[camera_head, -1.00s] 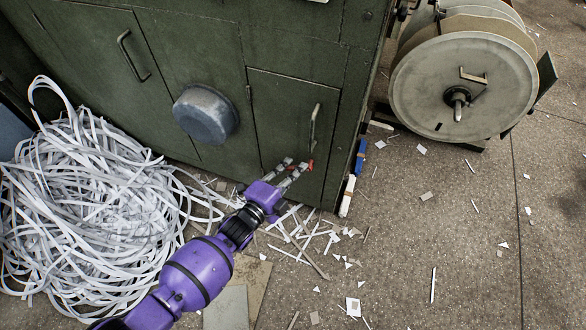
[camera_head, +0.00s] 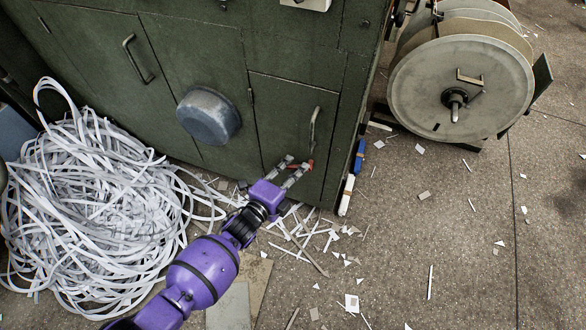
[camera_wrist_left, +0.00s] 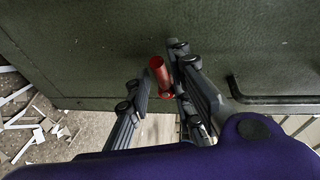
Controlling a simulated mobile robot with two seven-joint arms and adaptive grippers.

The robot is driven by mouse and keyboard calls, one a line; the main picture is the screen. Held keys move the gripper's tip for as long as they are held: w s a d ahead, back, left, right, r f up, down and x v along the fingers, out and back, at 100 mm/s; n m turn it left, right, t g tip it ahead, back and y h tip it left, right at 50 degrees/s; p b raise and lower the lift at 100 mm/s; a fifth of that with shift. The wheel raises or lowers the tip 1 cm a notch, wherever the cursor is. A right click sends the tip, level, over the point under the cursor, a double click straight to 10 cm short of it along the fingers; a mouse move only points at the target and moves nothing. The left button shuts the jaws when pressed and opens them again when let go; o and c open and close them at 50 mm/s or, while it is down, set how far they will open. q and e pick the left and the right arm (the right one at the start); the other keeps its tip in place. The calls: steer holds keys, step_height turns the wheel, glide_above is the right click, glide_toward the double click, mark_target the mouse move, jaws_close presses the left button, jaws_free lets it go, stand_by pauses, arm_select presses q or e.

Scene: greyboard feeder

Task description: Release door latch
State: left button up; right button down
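The red latch (camera_head: 309,164) sits low on the right-hand green cabinet door (camera_head: 279,110). In the left wrist view it is a short red cylinder (camera_wrist_left: 158,72) standing out from the green panel. My left gripper (camera_head: 296,164) is at the door's lower part, right by the latch. In the left wrist view its two grey fingers (camera_wrist_left: 160,66) are apart, with the latch between them, closer to the right finger. Whether that finger touches it, I cannot tell. The door's bar handle (camera_head: 313,126) is above the latch; a dark handle (camera_wrist_left: 275,100) shows at right in the wrist view. My right gripper is not in view.
A round grey knob (camera_head: 208,116) sticks out left of the door. A heap of white paper strips (camera_head: 90,205) lies at left. Scraps litter the floor below the door.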

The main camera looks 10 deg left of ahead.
arm_select(q)
steer(key=shift+o, duration=0.7)
steer(key=shift+d+f, duration=0.1)
steer(key=shift+f, duration=0.05)
steer(key=v, duration=1.2)
